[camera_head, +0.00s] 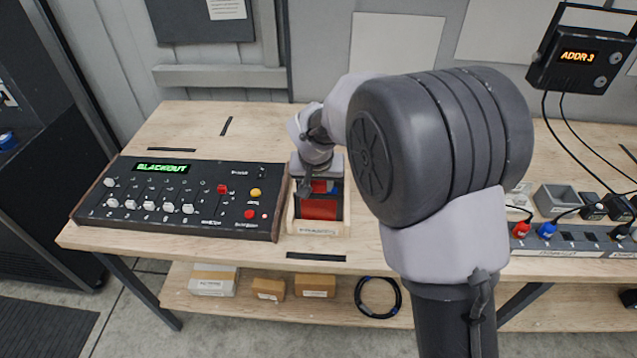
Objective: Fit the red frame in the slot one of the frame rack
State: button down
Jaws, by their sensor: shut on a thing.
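The frame rack (293,219) is a small pale wooden box on the workbench, right of the lighting console. The red frame (318,209) shows as a flat red panel at the front of the rack, between its side walls. My gripper (318,183) points down at the rack from above and is shut on the red frame. A blue patch and a smaller red patch show between and beside the fingers. The fingertips are small and partly hidden, and I cannot tell which slot the frame is in or whether it is fully seated.
The black console (180,197) with sliders and a "BLACKOUT" display stands close left of the rack. A power strip (570,241) with red and blue plugs, a grey tray (560,199) and an "ADDR 3" box (580,58) are at right. My arm hides the bench's middle.

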jog(key=c, duration=0.9)
grip_release()
jog(key=shift+o, duration=0.2)
jog(key=p+v, duration=0.4)
jog(key=v, duration=1.4)
jog(key=s+d+f+m+b, duration=0.1)
jog(key=s+d+f+b, duration=0.2)
jog(key=s, duration=0.5)
jog(key=s+d+f+m+t+y+b, duration=0.1)
jog(key=s+d+f+b, duration=0.2)
jog(key=s+d+b, duration=0.2)
jog(key=s+d+f+m+y+b, duration=0.1)
jog(key=s+d+f+m+b, duration=0.1)
jog(key=s, duration=0.9)
jog(key=d+f+b, duration=0.1)
jog(key=d+b, duration=0.1)
jog(key=shift+s+d+f, duration=0.2)
jog(key=shift+d+f, duration=0.1)
jog(key=shift+f, duration=0.1)
